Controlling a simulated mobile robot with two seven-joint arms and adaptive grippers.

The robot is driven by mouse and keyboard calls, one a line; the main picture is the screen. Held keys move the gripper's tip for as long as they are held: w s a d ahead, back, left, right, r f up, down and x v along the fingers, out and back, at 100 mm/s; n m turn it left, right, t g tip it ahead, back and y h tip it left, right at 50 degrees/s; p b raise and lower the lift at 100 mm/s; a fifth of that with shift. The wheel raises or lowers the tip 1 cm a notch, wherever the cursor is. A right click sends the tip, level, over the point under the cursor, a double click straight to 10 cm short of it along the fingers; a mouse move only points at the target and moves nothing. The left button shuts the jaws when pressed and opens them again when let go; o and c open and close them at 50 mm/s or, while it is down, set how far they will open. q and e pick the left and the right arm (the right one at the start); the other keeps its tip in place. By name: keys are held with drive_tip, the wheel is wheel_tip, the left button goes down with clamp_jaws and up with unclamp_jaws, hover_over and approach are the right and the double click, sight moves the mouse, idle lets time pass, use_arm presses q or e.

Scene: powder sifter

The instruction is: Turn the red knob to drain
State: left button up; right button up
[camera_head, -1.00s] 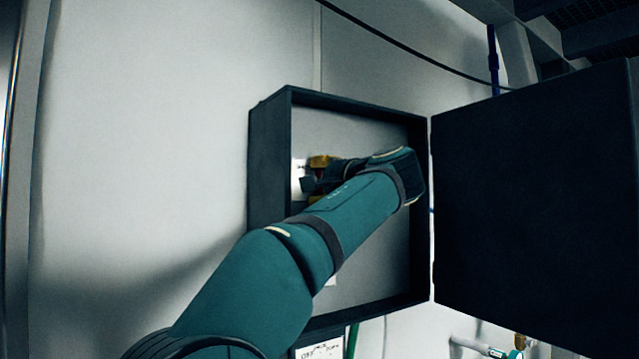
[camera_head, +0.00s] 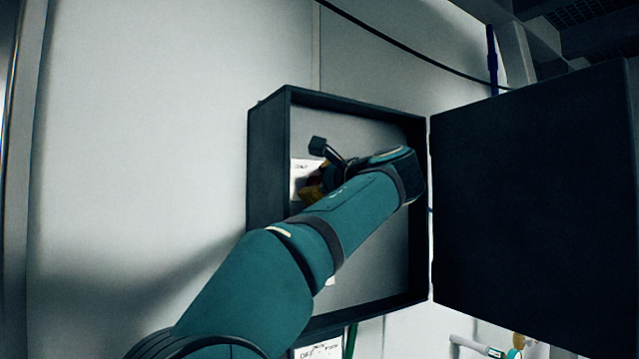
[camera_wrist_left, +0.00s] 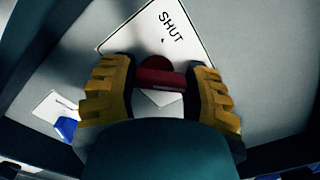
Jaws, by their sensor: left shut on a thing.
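The red knob (camera_wrist_left: 160,75) shows in the left wrist view, mounted in front of a white label plate (camera_wrist_left: 150,38) that reads "SHUT" at its upper part. My left gripper (camera_wrist_left: 161,88) has its yellow ridged fingers on both sides of the knob's bar and is shut on it. In the head view my left gripper (camera_head: 315,177) is inside the open dark wall box (camera_head: 268,150), in front of the white label plate (camera_head: 302,170). There the knob is mostly hidden by my fingers and arm. My right gripper is in neither view.
The box's dark door (camera_head: 535,200) stands open to the right. A blue part (camera_wrist_left: 66,128) on another white label shows at the left of the wrist view. Pipes (camera_head: 485,347) are at the lower right. The wall left of the box is clear.

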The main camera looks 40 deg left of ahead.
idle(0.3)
use_arm(q)
drive_tip(key=o, duration=1.2)
drive_tip(key=shift+a, duration=0.1)
drive_tip(key=v, duration=1.2)
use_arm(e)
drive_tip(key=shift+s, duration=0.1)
